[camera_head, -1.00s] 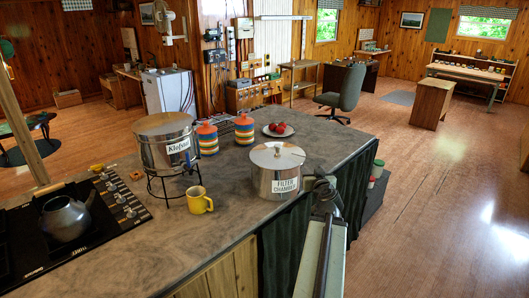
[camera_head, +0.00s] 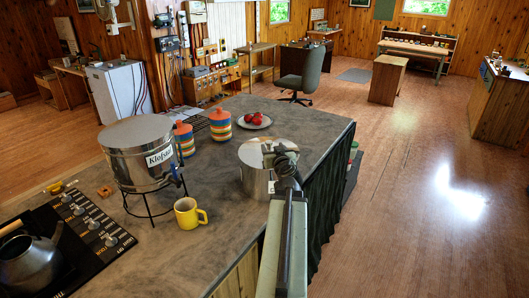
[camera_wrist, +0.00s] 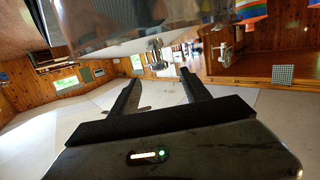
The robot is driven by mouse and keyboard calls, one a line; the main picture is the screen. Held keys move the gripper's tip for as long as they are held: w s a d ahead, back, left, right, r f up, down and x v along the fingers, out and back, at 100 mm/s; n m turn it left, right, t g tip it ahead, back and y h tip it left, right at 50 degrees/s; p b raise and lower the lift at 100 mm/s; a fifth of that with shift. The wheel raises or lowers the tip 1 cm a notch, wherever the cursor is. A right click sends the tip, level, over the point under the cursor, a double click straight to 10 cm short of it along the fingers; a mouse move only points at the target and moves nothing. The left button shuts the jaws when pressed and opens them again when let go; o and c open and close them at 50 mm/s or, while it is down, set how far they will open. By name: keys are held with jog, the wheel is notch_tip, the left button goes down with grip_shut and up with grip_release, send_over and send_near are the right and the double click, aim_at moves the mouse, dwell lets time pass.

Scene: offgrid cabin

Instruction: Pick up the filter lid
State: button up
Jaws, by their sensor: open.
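The filter chamber (camera_head: 254,180) is a shiny steel pot at the right end of the counter, its label partly hidden by my arm. The filter lid (camera_head: 252,153) sits on it, its right part covered by my gripper (camera_head: 283,160). In the wrist view, which looks upside down, the shiny lid (camera_wrist: 190,14) spans the top. A small metal knob (camera_wrist: 157,52) shows between and beyond the tips of my open gripper (camera_wrist: 158,76). Nothing is held. I cannot tell whether the fingers touch the lid.
A steel pot (camera_head: 139,158) on a wire stand, a yellow mug (camera_head: 186,213) and striped jars (camera_head: 220,125) stand left of the chamber. A plate (camera_head: 262,123) with red fruit is behind it. A kettle (camera_head: 30,262) is on the stove. Open floor lies right.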

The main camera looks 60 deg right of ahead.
aim_at(270, 143)
jog(key=shift+x, duration=1.2)
jog(key=b+x, duration=0.1)
jog(key=x, duration=0.4)
jog(key=shift+f, duration=0.1)
jog(key=shift+a, duration=0.1)
grip_shut()
